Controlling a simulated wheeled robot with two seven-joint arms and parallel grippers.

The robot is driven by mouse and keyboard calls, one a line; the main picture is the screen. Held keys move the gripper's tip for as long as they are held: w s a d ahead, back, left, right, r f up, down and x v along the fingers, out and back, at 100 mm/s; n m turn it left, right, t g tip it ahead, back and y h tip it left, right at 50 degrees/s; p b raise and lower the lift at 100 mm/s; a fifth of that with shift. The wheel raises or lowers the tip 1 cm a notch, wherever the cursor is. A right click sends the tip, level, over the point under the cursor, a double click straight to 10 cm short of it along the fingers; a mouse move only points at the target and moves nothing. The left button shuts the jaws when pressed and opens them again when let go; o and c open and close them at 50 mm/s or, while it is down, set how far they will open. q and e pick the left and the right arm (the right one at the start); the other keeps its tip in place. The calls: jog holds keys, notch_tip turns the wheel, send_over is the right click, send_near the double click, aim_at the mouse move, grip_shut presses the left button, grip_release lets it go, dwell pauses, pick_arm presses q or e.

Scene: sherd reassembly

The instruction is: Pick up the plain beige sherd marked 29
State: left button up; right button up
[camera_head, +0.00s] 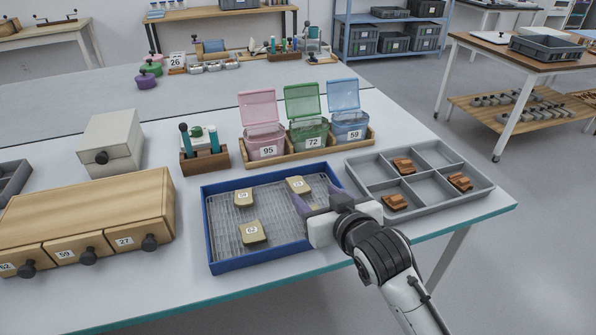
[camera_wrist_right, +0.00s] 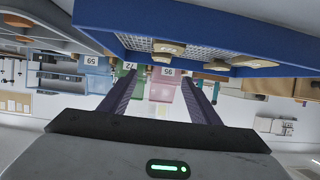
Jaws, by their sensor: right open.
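Three plain beige sherds lie apart in the blue-rimmed mesh tray (camera_head: 212,240). The back right sherd (camera_head: 299,185) has a small label that may read 29. The back left sherd (camera_head: 243,198) seems to read 59 and the front sherd (camera_head: 252,232) 62. My right gripper (camera_head: 300,204) is over the tray's right side, just in front of the back right sherd, open with nothing between its fingers. In the upside-down right wrist view, the open purple fingers (camera_wrist_right: 160,98) show below the tray rim (camera_wrist_right: 200,33). My left gripper is out of view.
A grey divided tray (camera_head: 480,196) with terracotta pieces stands right of the blue tray. Behind are lidded pink, green and blue boxes in a wooden holder (camera_head: 305,153) and a small wooden tool block (camera_head: 205,160). A wooden drawer unit (camera_head: 90,215) stands left.

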aim_at(298, 184)
jog(key=x, duration=0.3)
jog(key=shift+w+a+b, duration=0.1)
jog(key=shift+w+b, duration=0.25)
jog(key=shift+w, duration=0.05)
jog(key=shift+w+a+f, duration=0.25)
jog(key=shift+w+f, duration=0.1)
jog(key=shift+w, duration=0.15)
jog(key=x, duration=0.2)
jog(key=f+b+x, duration=0.1)
jog(key=x, duration=0.1)
jog(key=shift+a, duration=0.2)
jog(key=shift+w+f, duration=0.1)
jog(key=shift+w, duration=0.2)
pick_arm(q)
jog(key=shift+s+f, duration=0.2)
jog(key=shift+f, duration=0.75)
pick_arm(e)
jog(key=shift+w+a, duration=0.1)
jog(key=c, duration=1.2)
